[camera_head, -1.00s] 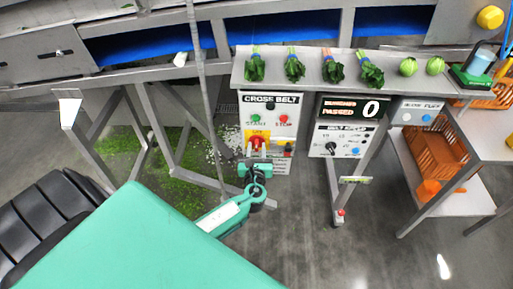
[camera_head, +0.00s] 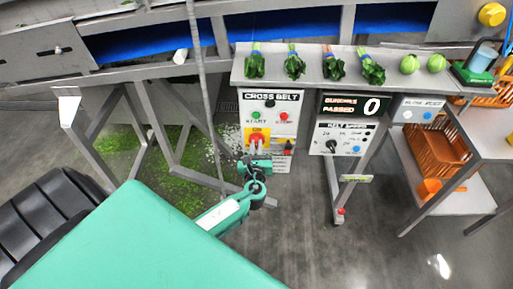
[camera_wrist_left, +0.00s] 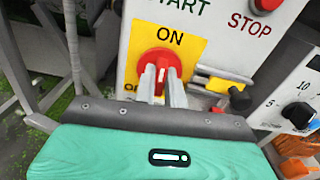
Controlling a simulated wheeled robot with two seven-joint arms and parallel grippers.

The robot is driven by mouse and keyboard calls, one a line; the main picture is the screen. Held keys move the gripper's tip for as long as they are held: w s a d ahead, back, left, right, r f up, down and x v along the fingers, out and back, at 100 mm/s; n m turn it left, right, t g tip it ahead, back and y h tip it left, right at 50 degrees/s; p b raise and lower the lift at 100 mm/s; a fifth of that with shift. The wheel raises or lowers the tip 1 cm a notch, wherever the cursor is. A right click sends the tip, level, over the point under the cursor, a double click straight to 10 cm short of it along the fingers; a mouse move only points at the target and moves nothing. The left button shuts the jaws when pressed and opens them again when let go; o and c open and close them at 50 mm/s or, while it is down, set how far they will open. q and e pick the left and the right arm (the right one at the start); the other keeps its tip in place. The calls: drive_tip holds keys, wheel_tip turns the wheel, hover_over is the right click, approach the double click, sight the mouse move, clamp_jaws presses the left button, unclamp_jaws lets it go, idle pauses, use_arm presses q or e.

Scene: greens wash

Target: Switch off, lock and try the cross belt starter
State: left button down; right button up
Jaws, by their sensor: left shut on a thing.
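The cross belt starter box (camera_head: 281,104) is white, with a green start button (camera_head: 255,115) and a red stop button (camera_head: 284,116). Below them is a red rotary switch (camera_head: 257,137) on a yellow plate. In the left wrist view the switch (camera_wrist_left: 160,61) has its white line roughly upright, under the word ON. My left gripper (camera_wrist_left: 162,88) is shut on the red switch handle, one finger at each side. In the head view the left gripper (camera_head: 257,152) stands just below the plate. The fingers hide the handle's lower part. My right gripper is not in view.
A dark knob (camera_wrist_left: 240,98) on a bracket sits close right of the left fingers. A belt speed panel (camera_head: 343,139) stands to the right. Greens lie on the shelf (camera_head: 300,85) above. A slanting grey post (camera_head: 203,95) rises left of the box.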

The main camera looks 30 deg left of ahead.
use_arm(q)
drive_tip(key=n+b, duration=0.4)
drive_tip(key=n, duration=0.1)
drive_tip(key=n+b, duration=0.2)
drive_tip(key=n, duration=0.1)
drive_tip(key=shift+s+a+f, duration=0.1)
drive_tip(key=shift+f, duration=0.2)
drive_tip(key=shift+n+b, duration=0.8)
drive_tip(key=shift+b, duration=0.05)
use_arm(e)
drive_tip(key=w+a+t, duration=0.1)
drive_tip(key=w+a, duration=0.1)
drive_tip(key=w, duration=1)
use_arm(q)
drive_tip(key=shift+n+b, duration=2.65)
drive_tip(key=shift+n, duration=1.15)
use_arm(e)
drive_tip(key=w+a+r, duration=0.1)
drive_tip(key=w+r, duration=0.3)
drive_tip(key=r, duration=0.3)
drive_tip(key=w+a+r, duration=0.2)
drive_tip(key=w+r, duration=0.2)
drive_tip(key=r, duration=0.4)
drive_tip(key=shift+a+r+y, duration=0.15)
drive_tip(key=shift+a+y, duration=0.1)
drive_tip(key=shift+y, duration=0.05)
use_arm(q)
drive_tip(key=c, duration=1.5)
unclamp_jaws()
